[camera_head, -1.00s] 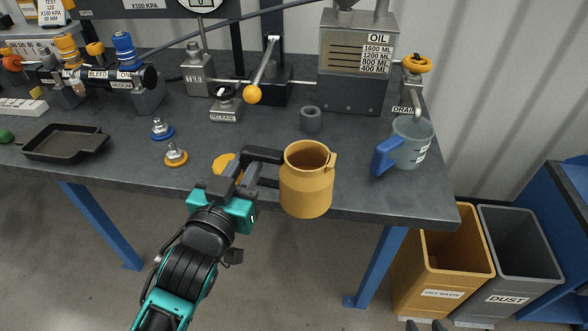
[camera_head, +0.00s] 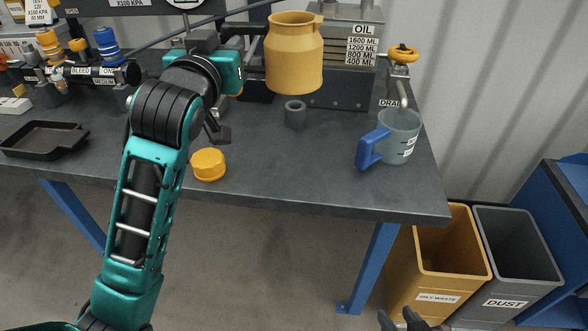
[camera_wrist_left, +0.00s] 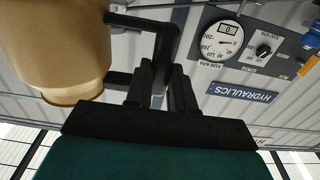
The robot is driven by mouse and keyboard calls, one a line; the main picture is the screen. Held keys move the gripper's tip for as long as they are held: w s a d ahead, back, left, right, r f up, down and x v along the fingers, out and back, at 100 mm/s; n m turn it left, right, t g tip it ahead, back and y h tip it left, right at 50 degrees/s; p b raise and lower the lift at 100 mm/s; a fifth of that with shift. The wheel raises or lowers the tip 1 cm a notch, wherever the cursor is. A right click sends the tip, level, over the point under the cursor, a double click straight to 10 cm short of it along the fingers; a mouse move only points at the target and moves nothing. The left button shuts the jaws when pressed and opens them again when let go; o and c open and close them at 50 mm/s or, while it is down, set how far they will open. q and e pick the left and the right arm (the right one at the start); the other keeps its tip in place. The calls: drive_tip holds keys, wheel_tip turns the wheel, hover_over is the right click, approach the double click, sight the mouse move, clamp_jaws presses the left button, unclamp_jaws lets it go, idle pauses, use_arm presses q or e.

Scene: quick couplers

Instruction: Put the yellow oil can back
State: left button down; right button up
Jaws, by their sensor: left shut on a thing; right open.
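The yellow oil can (camera_head: 294,58) hangs upright in the air above the back of the bench, in front of the grey oil tank. My left gripper (camera_head: 238,50) is shut on its black side handle, with the can to the right of the fingers. In the left wrist view the can (camera_wrist_left: 55,45) fills the upper left, and the black handle runs between the fingers (camera_wrist_left: 163,80). A round yellow cap (camera_head: 208,165) lies on the bench below. My right gripper (camera_head: 405,321) shows only its dark open fingertips at the bottom edge.
The oil tank (camera_head: 350,85) stands behind the can. A grey ring (camera_head: 295,115) stands on the bench (camera_head: 290,180) below it. A blue-handled jug (camera_head: 398,138) is under the drain tap at right. A black tray (camera_head: 45,140) is at left. The front middle is clear.

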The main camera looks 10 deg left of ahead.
use_arm(q)
drive_tip(key=shift+w+d+r, duration=0.1)
drive_tip(key=shift+w+r, duration=0.05)
drive_tip(key=shift+r, duration=0.5)
use_arm(e)
drive_tip(key=shift+w+r, duration=0.15)
use_arm(q)
drive_tip(key=shift+f, duration=0.15)
wheel_tip(320, 180, down, 19)
drive_tip(key=b, duration=0.5)
drive_tip(key=shift+f, duration=0.15)
use_arm(e)
drive_tip(key=a+f, duration=0.1)
drive_tip(key=f, duration=0.1)
drive_tip(key=shift+w+a+f+y, duration=0.3)
drive_tip(key=shift+w+a+f, duration=0.05)
drive_tip(key=shift+w+f, duration=0.05)
drive_tip(key=shift+f, duration=0.1)
